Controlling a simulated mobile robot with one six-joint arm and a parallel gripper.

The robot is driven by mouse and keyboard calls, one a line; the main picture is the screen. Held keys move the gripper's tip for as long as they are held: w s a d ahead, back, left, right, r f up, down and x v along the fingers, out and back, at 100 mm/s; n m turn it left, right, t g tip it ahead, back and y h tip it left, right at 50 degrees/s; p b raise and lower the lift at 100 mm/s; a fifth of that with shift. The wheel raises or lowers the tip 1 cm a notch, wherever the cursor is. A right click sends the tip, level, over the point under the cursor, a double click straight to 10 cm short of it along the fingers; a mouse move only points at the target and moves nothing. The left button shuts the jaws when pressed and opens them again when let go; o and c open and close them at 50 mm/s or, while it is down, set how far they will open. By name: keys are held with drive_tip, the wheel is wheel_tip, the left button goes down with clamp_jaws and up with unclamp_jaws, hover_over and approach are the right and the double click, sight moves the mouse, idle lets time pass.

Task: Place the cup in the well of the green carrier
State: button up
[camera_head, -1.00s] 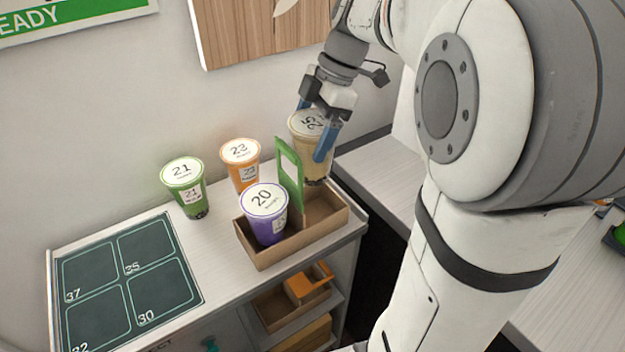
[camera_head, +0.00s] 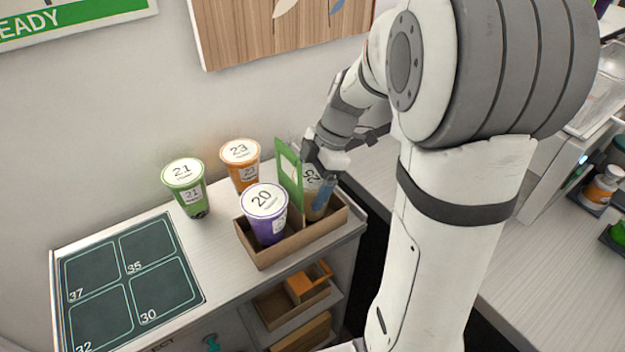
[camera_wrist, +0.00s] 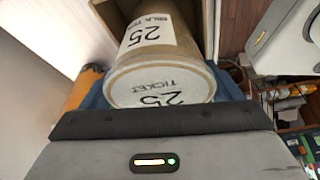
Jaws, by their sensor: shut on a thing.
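The cup marked 25 (camera_head: 313,183) is tan with a pale lid and sits low inside the right well of the carrier (camera_head: 262,258), a brown box with a green handle panel (camera_head: 289,172). My gripper (camera_head: 323,192) is shut on this cup, with blue fingers at its sides. In the wrist view the cup (camera_wrist: 158,62) lies between the fingers, its lid toward the camera. The cup's base is hidden by the carrier wall, so I cannot tell whether it touches the floor. The purple cup marked 20 (camera_head: 266,212) stands in the left well.
A green cup marked 21 (camera_head: 186,187) and an orange cup marked 23 (camera_head: 241,164) stand behind and left of the carrier. A dark numbered mat (camera_head: 130,280) lies at the left, empty. The wall is close behind. A gap separates this counter from the right one.

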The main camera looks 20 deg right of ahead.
drive_tip(key=shift+f, duration=0.1)
drive_tip(key=o, duration=1.2)
drive_tip(key=b+v, duration=0.1)
drive_tip(key=v, duration=1)
drive_tip(key=shift+d+r, duration=0.1)
drive_tip(key=shift+r, duration=0.45)
drive_tip(key=s+a+f+m+t+h, duration=0.1)
drive_tip(key=s+f+m+h, duration=0.1)
drive_tip(key=s+m, duration=0.5)
drive_tip(key=s+a+f+m+t+h, duration=0.2)
drive_tip(key=s+f+m, duration=0.3)
drive_tip(key=m, duration=0.7)
drive_tip(key=s, duration=0.2)
drive_tip(key=shift+s+a+t+h, duration=0.3)
drive_tip(key=shift+s, duration=0.1)
